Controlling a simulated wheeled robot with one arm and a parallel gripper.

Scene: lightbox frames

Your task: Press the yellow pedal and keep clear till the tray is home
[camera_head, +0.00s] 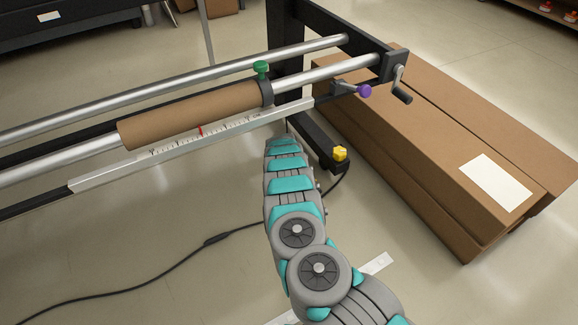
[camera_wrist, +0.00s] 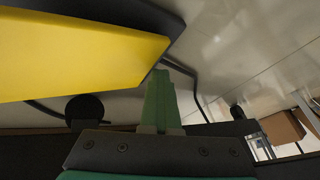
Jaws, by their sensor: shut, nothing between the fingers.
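The yellow pedal (camera_head: 341,153) sits on a black base by the foot of the black frame in the head view. In the wrist view the pedal (camera_wrist: 85,58) is large and close, a flat yellow slab at the upper left. My gripper (camera_wrist: 160,78) shows as green fingers shut together with nothing between them, beside the pedal's right edge. I cannot tell whether they touch it. In the head view my arm reaches toward the frame and its fingers are hidden. A long pale rail (camera_head: 100,180) with a scale and red pointer runs below the rollers; I cannot identify a tray for sure.
A brown roll (camera_head: 190,113) sits on the lower metal bar, beside a green knob (camera_head: 261,69). A purple knob (camera_head: 364,91) and a crank (camera_head: 401,86) are at the frame's right end. Cardboard boxes (camera_head: 430,140) lie right of the pedal. A black cable (camera_head: 180,258) crosses the floor.

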